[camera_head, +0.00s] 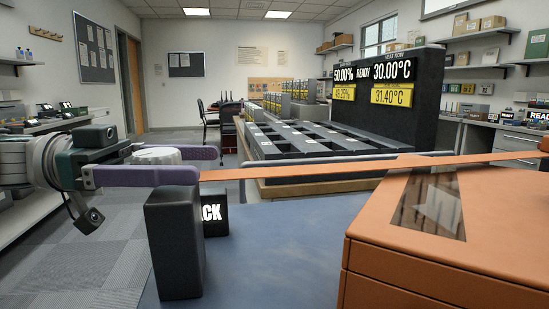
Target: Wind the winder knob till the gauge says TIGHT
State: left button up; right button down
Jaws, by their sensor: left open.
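My left gripper (206,165) comes in from the left with two long purple fingers spread apart. A pale, ribbed round knob (157,155) shows between the fingers, its lower part hidden by the near finger. I cannot tell whether either finger touches it. Below the near finger stands a dark block-shaped post (174,245). Behind the post is a small black plate (215,216) with white letters; only "CK" shows, the rest is hidden. An orange strap (300,170) runs right from the fingers across the table. My right gripper is not in view.
An orange box (480,230) with a dark window showing a pale arrow (438,206) fills the lower right. The blue tabletop (280,260) is clear between post and box. Behind are a dark slotted rack (310,137) and a black display panel (400,70).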

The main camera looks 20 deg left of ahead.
pick_arm(q)
jog(key=b+v, duration=0.2)
jog(key=v, duration=0.8)
dwell(0.4)
